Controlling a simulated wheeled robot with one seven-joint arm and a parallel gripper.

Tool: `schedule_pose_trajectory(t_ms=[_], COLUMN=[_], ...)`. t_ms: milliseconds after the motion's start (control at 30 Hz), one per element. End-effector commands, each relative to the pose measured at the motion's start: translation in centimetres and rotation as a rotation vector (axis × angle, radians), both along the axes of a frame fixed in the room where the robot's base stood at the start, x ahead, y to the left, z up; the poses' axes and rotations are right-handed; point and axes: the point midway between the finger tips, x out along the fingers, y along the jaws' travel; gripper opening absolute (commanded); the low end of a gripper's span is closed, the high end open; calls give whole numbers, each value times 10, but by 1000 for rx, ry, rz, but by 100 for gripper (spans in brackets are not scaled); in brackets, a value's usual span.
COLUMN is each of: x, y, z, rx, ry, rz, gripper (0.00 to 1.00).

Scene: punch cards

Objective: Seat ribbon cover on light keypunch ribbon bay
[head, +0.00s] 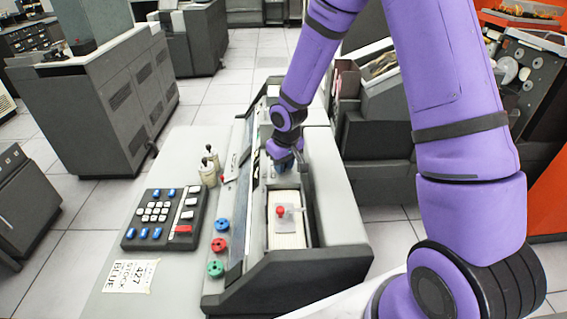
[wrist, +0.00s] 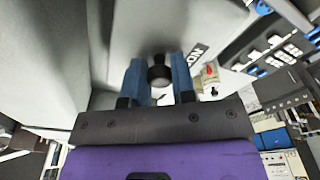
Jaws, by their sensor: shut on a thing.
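My gripper (head: 284,160) is at the far part of the light keypunch (head: 340,205), low over its top, in the head view. In the wrist view its blue fingers (wrist: 160,80) are shut on a dark round knob (wrist: 160,72). The knob stands in front of a broad light-grey surface with dark lettering beside it; I take this to be the ribbon cover (wrist: 150,28). In the head view the arm and gripper hide the cover, and I cannot make out the ribbon bay or whether the cover touches it.
A card stack (head: 287,237) with a red-knobbed piece lies in the near bed. A dark machine (head: 375,140) stands close on the right.

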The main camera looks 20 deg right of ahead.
Motion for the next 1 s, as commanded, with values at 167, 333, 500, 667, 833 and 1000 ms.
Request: schedule_pose_trajectory(t_ms=[167,333,500,667,833,1000], x=[0,0,0,0,0,0], y=[0,0,0,0,-1,-1], z=[-3,-3,-3,-4,-8,-8], rx=[0,0,0,0,0,0], ry=[0,0,0,1,1,0], rz=[0,0,0,0,0,0], gripper=[0,0,0,0,0,0])
